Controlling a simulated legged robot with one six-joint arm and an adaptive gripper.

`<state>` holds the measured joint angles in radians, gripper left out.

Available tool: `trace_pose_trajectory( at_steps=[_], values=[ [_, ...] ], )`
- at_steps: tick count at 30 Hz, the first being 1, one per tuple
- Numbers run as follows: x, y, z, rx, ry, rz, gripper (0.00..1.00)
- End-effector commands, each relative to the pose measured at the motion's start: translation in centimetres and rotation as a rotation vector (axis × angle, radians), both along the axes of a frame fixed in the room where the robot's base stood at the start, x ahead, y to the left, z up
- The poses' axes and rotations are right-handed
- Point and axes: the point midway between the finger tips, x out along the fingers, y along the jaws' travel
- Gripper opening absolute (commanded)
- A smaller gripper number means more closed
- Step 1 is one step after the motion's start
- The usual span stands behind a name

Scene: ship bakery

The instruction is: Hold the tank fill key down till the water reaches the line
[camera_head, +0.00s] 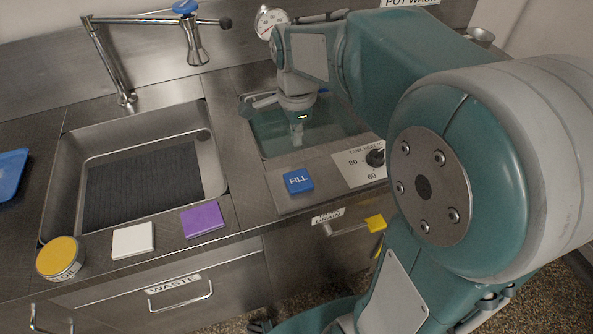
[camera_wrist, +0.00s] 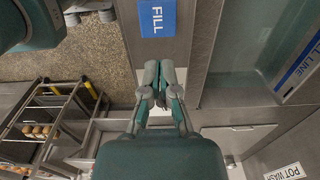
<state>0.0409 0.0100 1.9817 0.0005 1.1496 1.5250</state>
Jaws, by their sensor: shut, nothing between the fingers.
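The blue FILL key (camera_head: 298,181) sits on the metal deck in front of the tank (camera_head: 335,148). It also shows at the top of the wrist view (camera_wrist: 154,17), beyond my fingertips. My gripper (camera_wrist: 164,68) is shut and empty, raised and apart from the key. The tank looks teal inside. A blue and white FILL LINE label (camera_wrist: 300,66) is on its wall; I cannot tell where the water stands against it.
A dial (camera_head: 375,157) sits right of the key, partly behind my arm. A yellow tag (camera_head: 376,223) is on the counter front below. Left are a sink (camera_head: 212,165) with a dark ribbed mat, a purple pad (camera_head: 202,219), a white pad (camera_head: 133,240) and a yellow-lidded jar (camera_head: 59,258).

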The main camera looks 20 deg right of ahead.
Motion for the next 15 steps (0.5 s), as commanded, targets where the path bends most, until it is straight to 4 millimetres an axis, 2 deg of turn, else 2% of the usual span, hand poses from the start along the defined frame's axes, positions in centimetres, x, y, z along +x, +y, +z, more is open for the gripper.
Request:
trace_pose_trajectory(
  at_steps=[3, 15],
  values=[
    [-0.1, 0.0, -2.4, 0.001, 0.005, -0.001, 0.0],
    [-0.1, 0.0, -9.7, 0.0, 0.006, 0.0, 0.0]
  ],
)
